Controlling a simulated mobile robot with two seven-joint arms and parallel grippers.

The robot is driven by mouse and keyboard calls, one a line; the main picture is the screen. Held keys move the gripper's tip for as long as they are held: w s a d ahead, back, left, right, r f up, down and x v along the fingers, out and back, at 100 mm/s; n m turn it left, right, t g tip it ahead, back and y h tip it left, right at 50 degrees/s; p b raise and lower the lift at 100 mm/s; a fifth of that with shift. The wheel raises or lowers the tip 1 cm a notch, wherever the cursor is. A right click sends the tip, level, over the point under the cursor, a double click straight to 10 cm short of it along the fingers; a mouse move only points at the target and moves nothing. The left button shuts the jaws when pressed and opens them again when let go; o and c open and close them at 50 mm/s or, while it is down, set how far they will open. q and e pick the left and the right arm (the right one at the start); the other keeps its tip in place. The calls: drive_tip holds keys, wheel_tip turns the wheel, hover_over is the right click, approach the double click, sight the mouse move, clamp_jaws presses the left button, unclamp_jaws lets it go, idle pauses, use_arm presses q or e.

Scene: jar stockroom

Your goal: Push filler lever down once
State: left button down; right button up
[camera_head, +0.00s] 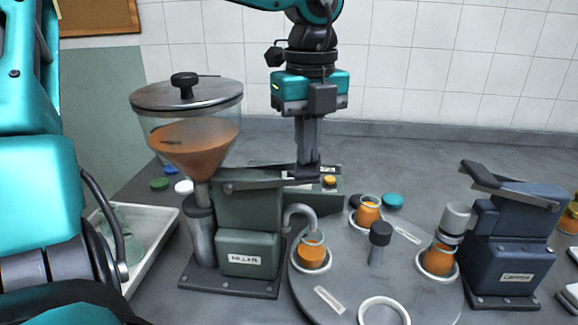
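The filler (247,215) stands left of centre, with a clear hopper (195,145) of orange filling under a grey lid. Its lever (262,181) is a dark bar lying close to level across the top, with its free end to the right. My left gripper (307,168) points straight down at that end, fingers together and apparently holding nothing. Its tips are at the lever's end, seemingly touching; exact contact is hard to see. A jar with orange filling (313,250) stands on the turntable (340,277) below the filler's curved spout (299,213). My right gripper is out of view.
Two more orange-filled jars, one at the back (368,212) and one at the capper (438,259), sit on the turntable around a dark knob (380,234). The blue capper (510,240) stands right. A white tray (152,262) lies left. Loose lids (392,201) lie behind.

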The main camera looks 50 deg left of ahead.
sight(309, 171)
use_arm(q)
drive_tip(key=shift+d+f+b, duration=0.1)
drive_tip(key=shift+f+b, duration=2)
drive_tip(key=shift+f, duration=0.25)
drive_tip(key=shift+w, duration=0.1)
drive_tip(key=shift+r, duration=0.1)
drive_tip(key=shift+r+p, duration=2)
drive_tip(key=shift+r, duration=1.1)
drive_tip(key=shift+r, duration=0.1)
wheel_tip(309, 171, up, 5)
drive_tip(key=p, duration=0.3)
drive_tip(key=shift+p, duration=0.3)
